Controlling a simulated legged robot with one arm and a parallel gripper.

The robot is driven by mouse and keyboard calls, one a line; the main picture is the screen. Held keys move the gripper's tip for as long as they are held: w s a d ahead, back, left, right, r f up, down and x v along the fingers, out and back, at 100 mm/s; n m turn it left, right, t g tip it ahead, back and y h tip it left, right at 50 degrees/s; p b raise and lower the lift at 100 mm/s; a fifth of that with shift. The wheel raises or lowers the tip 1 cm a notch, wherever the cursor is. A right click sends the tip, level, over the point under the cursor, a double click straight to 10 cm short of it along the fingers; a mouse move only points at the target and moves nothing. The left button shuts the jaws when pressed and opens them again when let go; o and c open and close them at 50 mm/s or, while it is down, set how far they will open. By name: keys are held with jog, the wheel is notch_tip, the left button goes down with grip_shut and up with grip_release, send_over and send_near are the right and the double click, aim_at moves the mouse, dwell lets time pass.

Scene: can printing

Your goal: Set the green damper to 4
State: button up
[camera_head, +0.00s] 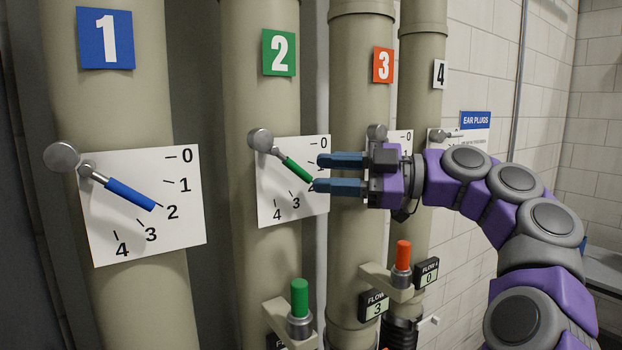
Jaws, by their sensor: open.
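The green damper lever (297,168) is on the second pipe, in front of a white dial plate (265,205) marked 0 to 4. It pivots at a grey knob at its upper left and slants down to the right. Its tip is close to the 2 mark, which my gripper partly hides. My gripper (320,173) comes from the right with its two blue fingers spread, one above the other. The fingertips are at the right edge of the plate, close to the green handle's end. I cannot tell whether the lower finger touches it.
The blue damper lever (130,194) on pipe 1 points near 2. Pipe 3 (360,270) stands behind my gripper, its dial mostly hidden. A green-topped valve (299,300) and an orange-topped valve (402,256) stick out below. Space left of the green dial is open.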

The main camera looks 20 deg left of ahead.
aim_at(306, 173)
jog(key=a, duration=0.4)
jog(key=shift+s+a, duration=0.2)
jog(key=shift+d, duration=0.15)
jog(key=shift+c, duration=0.2)
grip_shut()
